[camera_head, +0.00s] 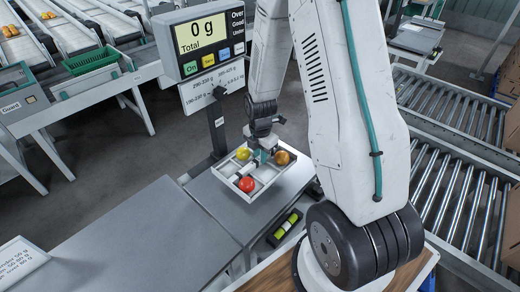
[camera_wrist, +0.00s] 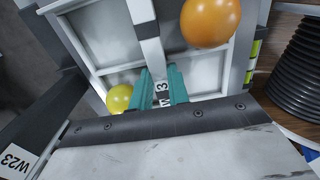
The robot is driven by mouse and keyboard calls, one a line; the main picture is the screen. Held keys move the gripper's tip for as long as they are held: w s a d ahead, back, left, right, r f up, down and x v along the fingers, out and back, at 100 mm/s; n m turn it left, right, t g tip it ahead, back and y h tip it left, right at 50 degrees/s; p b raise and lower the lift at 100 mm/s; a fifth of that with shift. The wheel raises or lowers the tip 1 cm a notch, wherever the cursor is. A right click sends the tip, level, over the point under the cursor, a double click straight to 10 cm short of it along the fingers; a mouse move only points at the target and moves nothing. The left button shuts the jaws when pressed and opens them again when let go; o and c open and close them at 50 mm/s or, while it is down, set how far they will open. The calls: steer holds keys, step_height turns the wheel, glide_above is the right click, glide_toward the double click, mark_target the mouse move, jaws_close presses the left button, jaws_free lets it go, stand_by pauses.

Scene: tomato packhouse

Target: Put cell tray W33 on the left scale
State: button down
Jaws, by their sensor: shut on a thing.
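A white cell tray (camera_head: 251,198) with several compartments holds a yellow tomato (camera_head: 242,153), an orange tomato (camera_head: 282,158) and a red tomato (camera_head: 246,184). My gripper (camera_head: 261,154) is shut on the tray's divider near its far side. In the wrist view the teal fingers (camera_wrist: 163,88) straddle a white label (camera_wrist: 162,94) that is partly covered; only "W" and a "3" show. The tray is over a grey bench surface (camera_head: 215,193); I cannot tell whether it touches it. The scale display (camera_head: 202,40) on a dark post reads 0 g.
A "W23" label (camera_wrist: 18,161) shows at the lower left of the wrist view. Roller conveyors (camera_head: 455,190) stand at right. A green crate (camera_head: 92,61) stands at the far left.

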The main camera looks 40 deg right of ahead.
mark_target(260, 165)
steer(key=shift+f, duration=2.45)
steer(key=c, duration=1.3)
jaws_free()
steer(key=shift+c, duration=1.4)
steer(key=shift+r, duration=3.5)
